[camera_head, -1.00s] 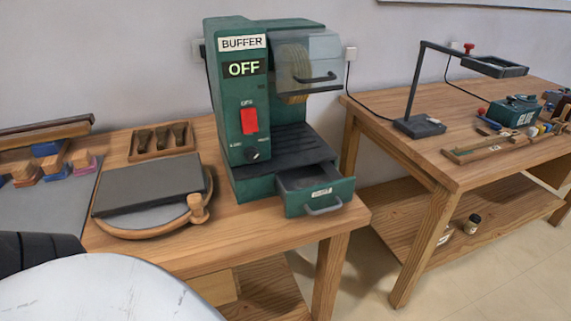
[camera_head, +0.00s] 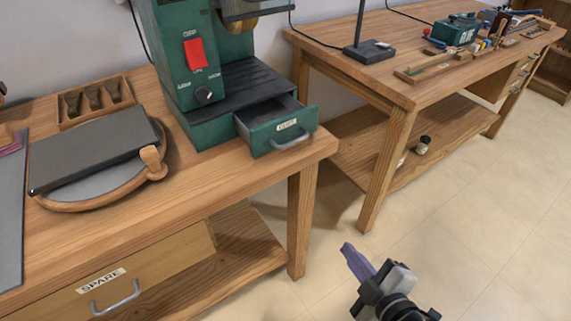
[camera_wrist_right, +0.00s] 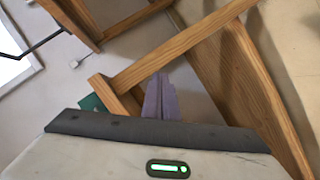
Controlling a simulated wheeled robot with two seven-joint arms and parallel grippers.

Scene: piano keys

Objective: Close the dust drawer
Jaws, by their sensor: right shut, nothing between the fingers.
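The dust drawer (camera_head: 283,129) is a green drawer with a pale label and a grey handle (camera_head: 292,142). It stands pulled out from the base of the green buffer machine (camera_head: 196,75), near the right end of the wooden bench. My right gripper (camera_head: 350,254) is shut and empty, with its purple fingers together, below and to the right of the drawer and apart from it. The same fingers (camera_wrist_right: 160,98) show in the right wrist view, with wooden table framing beyond them. My left gripper is not in view.
The near bench (camera_head: 215,185) holds a slab on a round board (camera_head: 95,160) and a small wooden tray of tools (camera_head: 95,100). A second table (camera_head: 375,85) stands to the right, with a lower shelf. Open floor (camera_head: 460,220) lies around my right gripper.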

